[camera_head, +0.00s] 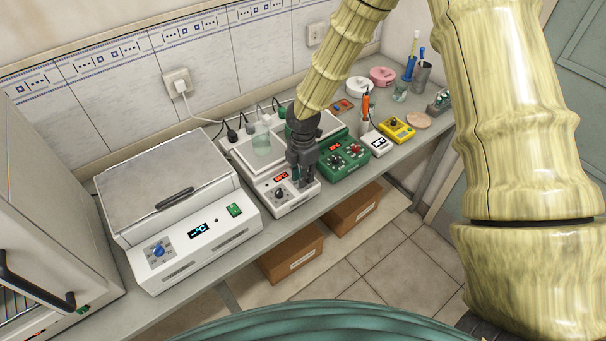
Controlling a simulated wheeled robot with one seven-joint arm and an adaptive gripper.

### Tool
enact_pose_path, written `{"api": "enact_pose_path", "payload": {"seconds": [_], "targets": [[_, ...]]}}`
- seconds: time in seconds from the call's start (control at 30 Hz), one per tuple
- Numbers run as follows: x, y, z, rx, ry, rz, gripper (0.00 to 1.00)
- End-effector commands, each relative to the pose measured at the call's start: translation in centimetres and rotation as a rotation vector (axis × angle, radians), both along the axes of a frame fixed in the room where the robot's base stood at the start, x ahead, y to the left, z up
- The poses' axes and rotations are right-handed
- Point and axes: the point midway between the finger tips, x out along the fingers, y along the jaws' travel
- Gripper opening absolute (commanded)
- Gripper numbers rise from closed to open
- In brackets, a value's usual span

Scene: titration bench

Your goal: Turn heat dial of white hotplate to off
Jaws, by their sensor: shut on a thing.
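The white hotplate (264,205) stands mid-bench, with a red lit display (281,177) and a black dial (280,193) on its sloped front panel. A glass beaker (261,140) stands on its top. My gripper (301,182) reaches down over the right part of this front panel, right of the display and the visible dial. Its dark fingers are shut on a dial at that spot. The gripper hides this dial, so its pointer and setting cannot be seen.
A green hotplate (346,160) stands close on the right. A large white bath (190,255) with a blue knob is on the left. Beyond are a white meter (377,143) and a yellow device (397,130). Cables run behind the hotplates. Cardboard boxes (291,256) sit below the bench.

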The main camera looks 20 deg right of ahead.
Motion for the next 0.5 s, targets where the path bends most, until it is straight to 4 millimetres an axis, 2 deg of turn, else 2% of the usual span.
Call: {"api": "enact_pose_path", "payload": {"seconds": [0.13, 0.17, 0.27, 0.5], "targets": [[0.12, -0.05, 0.07, 0.0, -0.002, -0.001, 0.0], [0.12, -0.05, 0.07, 0.0, -0.002, -0.001, 0.24], [0.09, -0.05, 0.06, -0.001, -0.001, -0.002, 0.42], [0.04, -0.02, 0.03, 0.0, -0.001, -0.002, 0.44]]}}
